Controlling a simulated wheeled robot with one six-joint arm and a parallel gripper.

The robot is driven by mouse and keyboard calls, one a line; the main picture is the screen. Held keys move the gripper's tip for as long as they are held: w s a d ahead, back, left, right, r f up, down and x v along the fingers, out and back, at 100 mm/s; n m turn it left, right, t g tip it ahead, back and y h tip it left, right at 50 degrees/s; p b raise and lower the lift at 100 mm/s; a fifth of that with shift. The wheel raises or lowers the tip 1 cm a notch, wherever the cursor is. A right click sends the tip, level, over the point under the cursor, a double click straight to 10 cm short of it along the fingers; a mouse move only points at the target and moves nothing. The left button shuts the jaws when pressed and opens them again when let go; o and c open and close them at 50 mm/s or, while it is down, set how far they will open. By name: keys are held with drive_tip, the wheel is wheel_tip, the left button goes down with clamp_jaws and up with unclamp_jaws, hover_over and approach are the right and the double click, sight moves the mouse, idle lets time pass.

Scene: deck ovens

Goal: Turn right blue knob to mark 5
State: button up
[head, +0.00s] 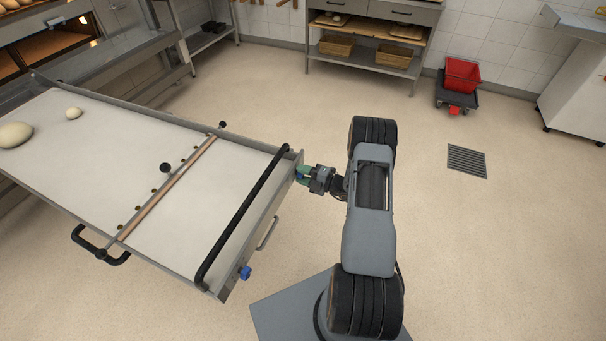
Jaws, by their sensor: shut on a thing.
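My gripper (303,174) is at the end face of the loader table, near its far corner. Its green fingers are shut on the right blue knob, which they almost wholly hide. The knob's pointer and the marks around it cannot be made out. Another blue knob (245,272) sticks out of the same end face near the closer corner, clear of my gripper.
The loader table (80,160) has a black bar handle (245,215) along its end and a small metal handle (268,232) on the end face. Dough balls (15,135) lie at its far left. The floor right of my arm is open.

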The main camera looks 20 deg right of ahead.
drive_tip(key=o, duration=0.9)
drive_tip(key=shift+d, duration=0.1)
drive_tip(key=v, duration=1.3)
drive_tip(key=shift+s+d+b, duration=0.2)
drive_tip(key=shift+s+b, duration=0.15)
drive_tip(key=shift+b, duration=0.05)
